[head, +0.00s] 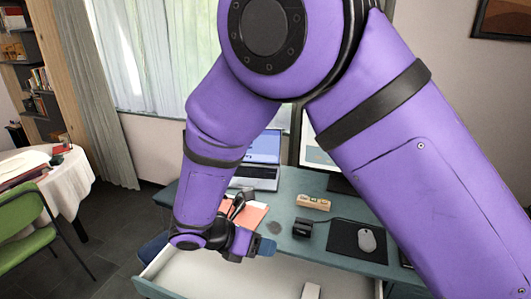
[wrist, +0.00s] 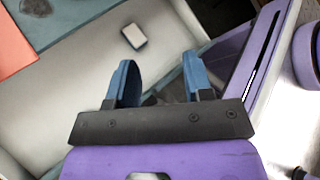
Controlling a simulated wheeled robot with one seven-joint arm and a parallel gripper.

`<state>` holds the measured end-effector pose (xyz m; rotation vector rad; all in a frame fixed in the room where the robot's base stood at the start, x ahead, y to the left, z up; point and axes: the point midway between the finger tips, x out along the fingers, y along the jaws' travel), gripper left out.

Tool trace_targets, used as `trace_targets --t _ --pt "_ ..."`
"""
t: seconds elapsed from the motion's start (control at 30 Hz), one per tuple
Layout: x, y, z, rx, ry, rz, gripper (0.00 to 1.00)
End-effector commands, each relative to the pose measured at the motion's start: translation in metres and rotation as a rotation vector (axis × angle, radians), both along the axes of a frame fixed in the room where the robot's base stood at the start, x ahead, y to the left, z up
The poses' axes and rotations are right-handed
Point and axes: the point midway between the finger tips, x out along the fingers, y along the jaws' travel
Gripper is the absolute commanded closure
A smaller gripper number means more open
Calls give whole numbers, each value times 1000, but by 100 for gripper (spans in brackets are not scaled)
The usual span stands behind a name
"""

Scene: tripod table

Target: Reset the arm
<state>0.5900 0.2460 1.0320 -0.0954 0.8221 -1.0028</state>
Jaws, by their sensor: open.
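My purple arm reaches down over a teal desk (head: 292,246) with its front drawer (head: 205,272) pulled open. My gripper (head: 264,246) has blue fingers and hangs near the desk's front edge, above the drawer. In the wrist view my gripper (wrist: 158,78) is open, with a clear gap and nothing between the fingers. A small white block (head: 311,291) lies in the pale drawer, beyond the fingertips in the wrist view (wrist: 134,36). The gap between gripper and drawer is hard to judge.
On the desk are a laptop (head: 262,150), an orange sheet (head: 255,214), a wooden block (head: 313,202), a black box (head: 302,228) and a mouse (head: 367,241) on a dark pad. A green chair (head: 25,220) and a white-clothed table (head: 72,185) stand left. My arm hides part of the monitor.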

Motion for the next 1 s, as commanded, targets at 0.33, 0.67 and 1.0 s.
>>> trace_targets --t 0.33,0.67,1.0 --pt "16 -85 97 306 -198 -430 53" --pt "0 -164 170 565 -410 -842 53" --pt "-40 -235 227 812 -647 -1261 53"
